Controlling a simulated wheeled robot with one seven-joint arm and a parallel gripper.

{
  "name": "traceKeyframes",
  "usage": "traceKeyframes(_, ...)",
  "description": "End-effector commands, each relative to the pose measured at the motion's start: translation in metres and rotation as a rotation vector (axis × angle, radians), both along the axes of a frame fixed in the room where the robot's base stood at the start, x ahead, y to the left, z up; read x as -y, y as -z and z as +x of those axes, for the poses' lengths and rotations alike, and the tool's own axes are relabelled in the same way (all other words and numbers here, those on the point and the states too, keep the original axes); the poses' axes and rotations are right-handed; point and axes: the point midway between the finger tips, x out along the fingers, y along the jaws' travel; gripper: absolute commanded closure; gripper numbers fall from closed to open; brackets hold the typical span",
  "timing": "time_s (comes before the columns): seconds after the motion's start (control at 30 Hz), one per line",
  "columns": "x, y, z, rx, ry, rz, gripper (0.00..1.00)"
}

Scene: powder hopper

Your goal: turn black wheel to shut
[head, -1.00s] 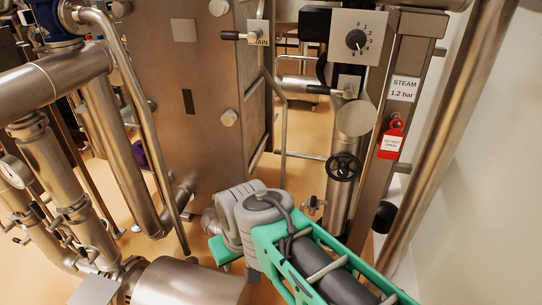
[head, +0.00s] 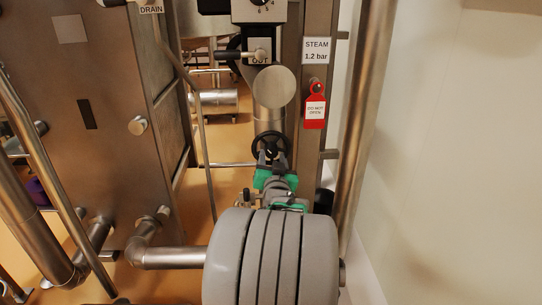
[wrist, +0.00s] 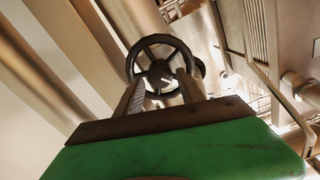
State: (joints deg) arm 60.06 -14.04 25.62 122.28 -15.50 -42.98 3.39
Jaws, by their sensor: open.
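The black wheel (head: 256,143) is a small spoked handwheel on the upright steel pipe, in the middle of the head view. In the wrist view the wheel (wrist: 158,42) faces me, with its rim, spokes and hub showing. My gripper (head: 269,158) is right at the lower part of the wheel. In the wrist view my open gripper (wrist: 160,84) has one finger on each side of the hub, overlapping the lower rim. Nothing is seen clamped between the fingers. Whether the fingertips touch the wheel or sit in front of it, I cannot tell.
A red "do not open" tag (head: 315,108) hangs right of the wheel under the steam sign (head: 317,50). A large steel panel (head: 85,130) and pipes stand left. A thick pipe (head: 365,120) and a pale wall (head: 450,150) close off the right.

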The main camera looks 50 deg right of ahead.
Motion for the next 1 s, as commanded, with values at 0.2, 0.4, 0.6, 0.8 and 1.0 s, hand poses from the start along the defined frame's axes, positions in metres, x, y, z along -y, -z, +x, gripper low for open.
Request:
traceKeyframes(0.2,0.032,0.000,0.029,-0.002,-0.002,0.003,0.55)
traceKeyframes(0.4,0.044,0.000,0.040,-0.002,0.000,0.001,0.55)
traceKeyframes(0.6,0.044,0.000,0.040,-0.003,-0.001,0.002,0.55)
traceKeyframes(0.8,0.044,0.000,0.040,-0.003,-0.002,0.001,0.71)
traceKeyframes(1.0,0.044,0.000,0.040,-0.003,-0.002,0.001,0.87)
